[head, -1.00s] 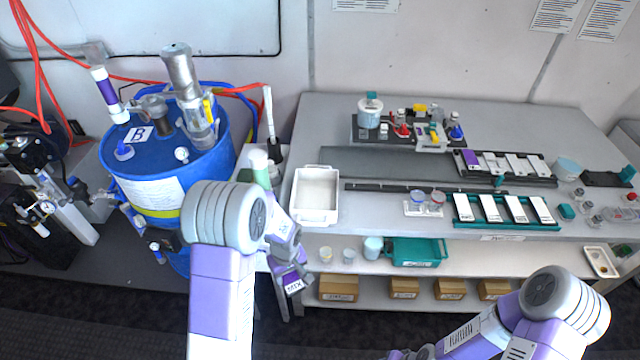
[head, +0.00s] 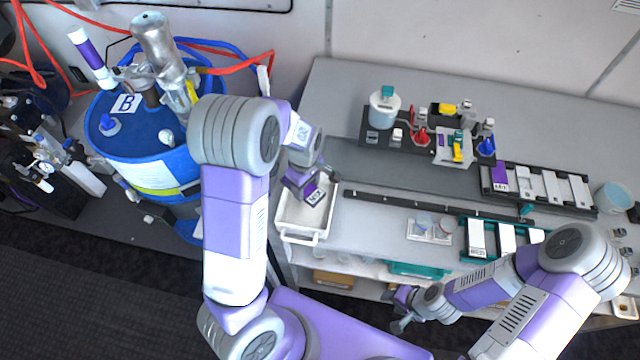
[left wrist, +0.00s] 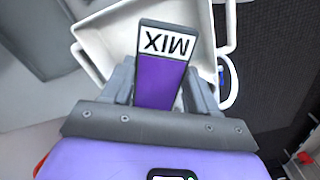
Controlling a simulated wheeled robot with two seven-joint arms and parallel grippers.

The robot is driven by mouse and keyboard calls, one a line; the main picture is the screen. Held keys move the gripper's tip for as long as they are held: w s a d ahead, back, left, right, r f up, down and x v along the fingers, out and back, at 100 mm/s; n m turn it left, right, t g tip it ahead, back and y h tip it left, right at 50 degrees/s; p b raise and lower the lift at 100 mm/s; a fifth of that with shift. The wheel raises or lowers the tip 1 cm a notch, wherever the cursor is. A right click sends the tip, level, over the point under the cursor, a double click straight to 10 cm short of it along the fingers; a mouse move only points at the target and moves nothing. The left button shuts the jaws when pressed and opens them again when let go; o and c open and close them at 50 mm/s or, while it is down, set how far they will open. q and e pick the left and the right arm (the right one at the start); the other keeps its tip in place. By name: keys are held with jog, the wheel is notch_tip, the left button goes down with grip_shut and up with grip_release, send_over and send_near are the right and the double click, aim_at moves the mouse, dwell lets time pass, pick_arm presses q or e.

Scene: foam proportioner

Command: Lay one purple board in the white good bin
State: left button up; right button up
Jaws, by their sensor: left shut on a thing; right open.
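A purple board with a white end marked MIX (left wrist: 163,78) is held between the fingers of my left gripper (left wrist: 163,92), which is shut on it. In the head view the board (head: 314,195) is over the white bin (head: 290,238), and my left gripper (head: 303,178) is above the bin too. In the left wrist view the bin (left wrist: 92,48) lies behind and below the board; the gap between them is hard to judge. My right gripper (head: 400,312) is open and low, in front of the bench. Another purple board (head: 499,177) lies in the black rack at the right.
The black rack (head: 540,190) also holds several white boards. A green rack (head: 475,255) with white boards stands nearer the front. A blue drum (head: 150,150) stands left of the bench.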

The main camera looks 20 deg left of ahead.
pick_arm(q)
jog(key=shift+s+f+b, duration=0.3)
jog(key=shift+b, duration=0.05)
notch_tip(320, 180, down, 5)
jog(key=b, duration=0.4)
jog(key=shift+s+f+b, duration=0.1)
jog(key=shift+f+b, duration=0.05)
jog(key=shift+b, duration=0.25)
jog(key=o, duration=1.1)
jog(key=shift+o, duration=0.2)
notch_tip(320, 180, up, 8)
jog(key=shift+f+p, duration=0.1)
jog(key=shift+p, duration=0.4)
